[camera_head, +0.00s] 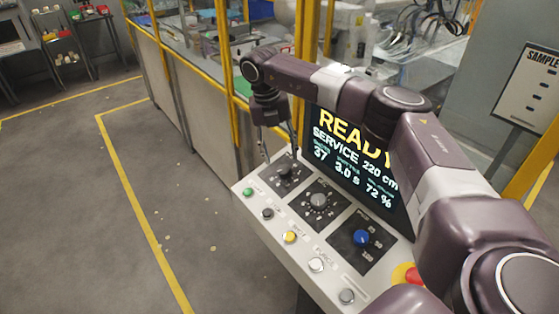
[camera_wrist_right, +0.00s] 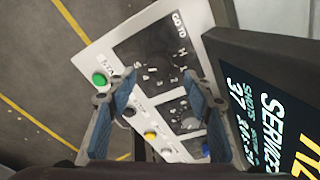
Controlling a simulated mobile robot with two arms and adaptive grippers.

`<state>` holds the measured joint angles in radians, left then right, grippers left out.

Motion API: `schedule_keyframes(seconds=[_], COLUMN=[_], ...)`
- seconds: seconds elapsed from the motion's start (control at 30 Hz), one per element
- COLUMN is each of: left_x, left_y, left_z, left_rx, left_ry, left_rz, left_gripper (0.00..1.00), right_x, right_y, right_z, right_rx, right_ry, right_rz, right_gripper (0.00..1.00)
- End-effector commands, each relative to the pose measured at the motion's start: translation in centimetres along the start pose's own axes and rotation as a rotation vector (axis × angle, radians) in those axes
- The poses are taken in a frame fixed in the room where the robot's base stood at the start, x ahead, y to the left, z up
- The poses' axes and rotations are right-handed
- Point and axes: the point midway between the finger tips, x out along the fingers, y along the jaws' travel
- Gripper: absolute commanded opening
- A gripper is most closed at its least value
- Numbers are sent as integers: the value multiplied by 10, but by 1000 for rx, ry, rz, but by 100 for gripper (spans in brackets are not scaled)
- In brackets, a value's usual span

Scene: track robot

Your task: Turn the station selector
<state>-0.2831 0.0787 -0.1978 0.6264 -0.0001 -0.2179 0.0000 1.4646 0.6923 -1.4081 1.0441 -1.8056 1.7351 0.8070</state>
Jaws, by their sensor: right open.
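The control panel (camera_head: 262,208) is a white sloped console with three black dial plates. The dial at its far left end, with a dark knob (camera_head: 286,170), has a black plate marked "GO TO" (camera_wrist_right: 150,45) and several letters in the right wrist view; I take it as the station selector. My right gripper (camera_head: 279,156) is open above this dial, its two fingers pointing down on either side of the knob. In the wrist view the open fingers (camera_wrist_right: 160,84) frame the lower part of the plate; contact cannot be told. My left gripper is not in view.
A grey knob (camera_head: 319,201) and a blue knob (camera_head: 362,238) sit farther right. Buttons, including green (camera_head: 248,192) and yellow (camera_head: 290,237), line the front edge. A "READY" screen (camera_head: 350,150) stands behind. A red button (camera_head: 412,276) is near my arm. Floor left is clear.

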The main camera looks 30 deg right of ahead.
Motion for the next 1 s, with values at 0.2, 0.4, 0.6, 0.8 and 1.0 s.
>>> schedule_keyframes(seconds=[0.2, 0.4, 0.6, 0.8, 1.0], left_x=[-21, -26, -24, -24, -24], left_y=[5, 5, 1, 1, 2], left_z=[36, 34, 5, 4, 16], left_rx=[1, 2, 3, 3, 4], left_ry=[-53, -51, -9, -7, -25], left_rz=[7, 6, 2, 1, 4], left_gripper=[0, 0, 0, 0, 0], right_x=[33, 51, 54, 54, 53], right_y=[0, 0, 1, 1, 1], right_z=[-1, 0, 0, 0, 0], right_rx=[-1, -1, -1, -1, -1], right_ry=[2, -1, -1, -1, -1], right_rz=[-2, 1, 1, 2, 2], right_gripper=[47, 47, 47, 34, 12])
